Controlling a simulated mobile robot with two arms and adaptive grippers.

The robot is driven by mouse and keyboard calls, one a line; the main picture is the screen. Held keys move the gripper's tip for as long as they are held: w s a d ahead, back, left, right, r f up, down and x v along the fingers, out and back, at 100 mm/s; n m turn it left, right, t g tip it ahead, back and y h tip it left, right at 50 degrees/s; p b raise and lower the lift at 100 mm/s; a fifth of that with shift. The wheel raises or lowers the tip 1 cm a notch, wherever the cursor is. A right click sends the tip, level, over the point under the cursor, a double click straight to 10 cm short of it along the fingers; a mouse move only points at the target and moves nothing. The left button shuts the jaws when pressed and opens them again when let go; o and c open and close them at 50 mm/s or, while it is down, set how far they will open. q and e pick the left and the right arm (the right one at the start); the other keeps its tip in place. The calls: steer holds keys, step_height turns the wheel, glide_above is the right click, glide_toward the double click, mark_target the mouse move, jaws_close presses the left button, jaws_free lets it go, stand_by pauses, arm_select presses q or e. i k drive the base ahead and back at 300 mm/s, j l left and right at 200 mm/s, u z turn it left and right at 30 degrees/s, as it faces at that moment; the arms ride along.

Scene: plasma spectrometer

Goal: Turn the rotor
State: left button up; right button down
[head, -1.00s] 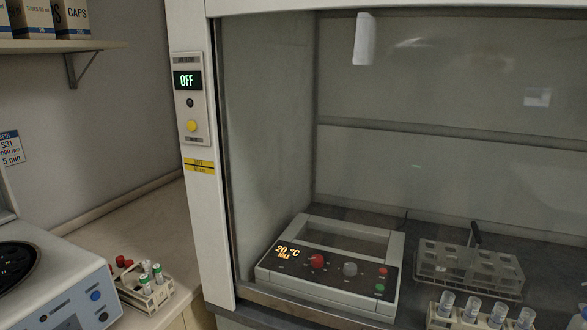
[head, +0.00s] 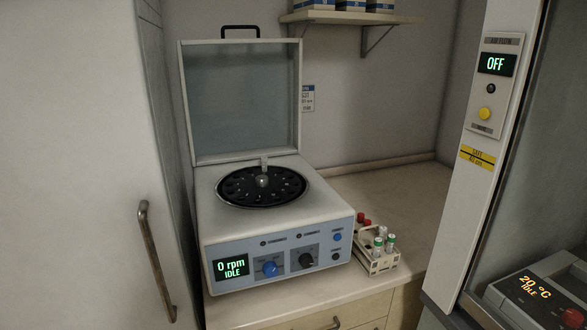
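The rotor (head: 243,190) is a round black disc with a ring of holes and a light knob (head: 262,181) at its centre. It sits in the top of the white and blue centrifuge (head: 328,212). The centrifuge lid (head: 242,105) stands open and upright behind the rotor. The display (head: 231,268) reads "0 rpm IDLE". Whether any hole holds a tube is too small to tell. Neither of my grippers shows in the head view.
A tube rack (head: 384,264) with green-capped and red-capped tubes stands right of the centrifuge on the counter (head: 400,190). A tall white cabinet door with a handle (head: 155,260) is at left. A fume hood post (head: 478,185) with an "OFF" panel is at right.

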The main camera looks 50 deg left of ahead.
mark_target(254, 188)
steer(key=u, duration=1.65)
